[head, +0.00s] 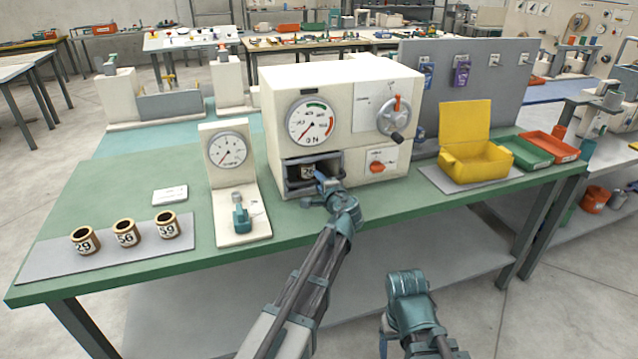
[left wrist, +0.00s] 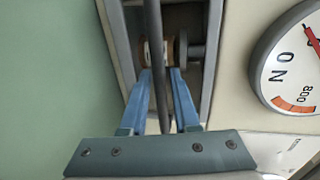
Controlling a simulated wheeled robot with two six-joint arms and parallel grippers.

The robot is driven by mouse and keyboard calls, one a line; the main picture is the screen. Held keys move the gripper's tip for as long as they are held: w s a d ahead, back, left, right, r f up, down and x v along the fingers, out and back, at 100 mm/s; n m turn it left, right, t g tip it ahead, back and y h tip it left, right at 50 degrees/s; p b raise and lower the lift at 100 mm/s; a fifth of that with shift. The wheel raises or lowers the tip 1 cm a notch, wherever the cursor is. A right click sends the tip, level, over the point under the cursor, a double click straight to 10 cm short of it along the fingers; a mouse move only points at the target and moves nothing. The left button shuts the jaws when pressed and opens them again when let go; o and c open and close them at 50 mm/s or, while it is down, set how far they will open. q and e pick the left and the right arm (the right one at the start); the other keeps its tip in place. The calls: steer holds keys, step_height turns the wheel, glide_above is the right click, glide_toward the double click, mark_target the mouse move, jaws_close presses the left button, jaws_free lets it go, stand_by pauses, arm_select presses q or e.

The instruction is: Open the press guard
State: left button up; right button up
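The cream press (head: 265,110) stands on the green bench, with a dark, grey-framed bay (head: 294,170) low on its left front. A numbered ring (head: 308,172) sits inside the bay. My left gripper (head: 325,182) is at the bay's mouth, partly hiding it. In the left wrist view its two blue fingers (left wrist: 160,72) stand apart, with a dark bar (left wrist: 155,35) running between them and visible gaps on both sides. The ring (left wrist: 152,52) shows beyond the fingertips. Whether the bar belongs to the guard I cannot tell. My right gripper (head: 405,285) is in front of the bench, fingers unclear.
The press carries a dial (head: 312,121), a crank knob (head: 397,117) and a red knob (head: 377,167). A small gauge stand (head: 229,165) is to its left, near several numbered rings (head: 126,233). A yellow case (head: 475,160) lies open to the right.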

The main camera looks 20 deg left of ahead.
arm_select(q)
jaws_close()
stand_by(1.5)
